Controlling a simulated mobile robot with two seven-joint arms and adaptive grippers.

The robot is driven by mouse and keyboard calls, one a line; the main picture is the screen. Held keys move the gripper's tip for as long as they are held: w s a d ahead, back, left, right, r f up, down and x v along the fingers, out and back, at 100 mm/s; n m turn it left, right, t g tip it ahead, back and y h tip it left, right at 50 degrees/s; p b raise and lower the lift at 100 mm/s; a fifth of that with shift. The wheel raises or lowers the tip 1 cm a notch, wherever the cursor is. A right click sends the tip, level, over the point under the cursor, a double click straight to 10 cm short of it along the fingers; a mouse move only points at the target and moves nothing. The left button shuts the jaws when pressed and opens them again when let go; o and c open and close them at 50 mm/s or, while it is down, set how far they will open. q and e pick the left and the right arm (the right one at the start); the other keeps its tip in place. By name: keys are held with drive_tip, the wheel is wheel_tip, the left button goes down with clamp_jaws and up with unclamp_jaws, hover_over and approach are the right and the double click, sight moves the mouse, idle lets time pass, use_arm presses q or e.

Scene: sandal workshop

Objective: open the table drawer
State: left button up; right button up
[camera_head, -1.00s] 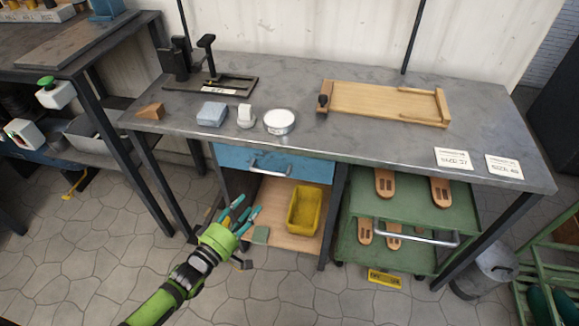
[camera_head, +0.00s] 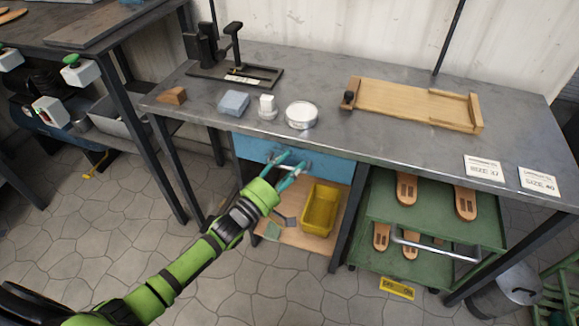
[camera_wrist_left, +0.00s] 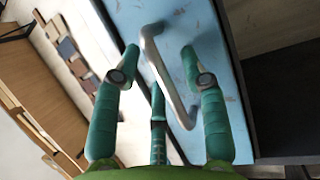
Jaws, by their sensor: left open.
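The table drawer (camera_head: 247,148) has a blue front and sits under the left half of the grey worktop. It looks closed. Its silver bar handle (camera_wrist_left: 168,75) runs between my fingers in the left wrist view, with the blue drawer front (camera_wrist_left: 200,30) behind it. My left gripper (camera_head: 293,163) is open, its teal fingers at the drawer front around the handle. In the head view the fingers partly hide the handle. I cannot tell whether any finger touches it. My right gripper is not in view.
Below the drawer is a wooden shelf with a yellow bin (camera_head: 320,208). A green trolley (camera_head: 371,210) with sandal soles and a silver handle stands to the right. The worktop (camera_head: 400,146) holds a press, a blue block, a round tin and a wooden board.

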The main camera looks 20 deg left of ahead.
use_arm(q)
clamp_jaws()
drive_tip(key=shift+s, duration=0.2)
drive_tip(key=shift+s+p, duration=0.35)
drive_tip(key=shift+p, duration=0.05)
drive_tip(key=s+p, duration=0.8)
drive_tip(key=s, duration=1.5)
drive_tip(key=shift+a, duration=0.4)
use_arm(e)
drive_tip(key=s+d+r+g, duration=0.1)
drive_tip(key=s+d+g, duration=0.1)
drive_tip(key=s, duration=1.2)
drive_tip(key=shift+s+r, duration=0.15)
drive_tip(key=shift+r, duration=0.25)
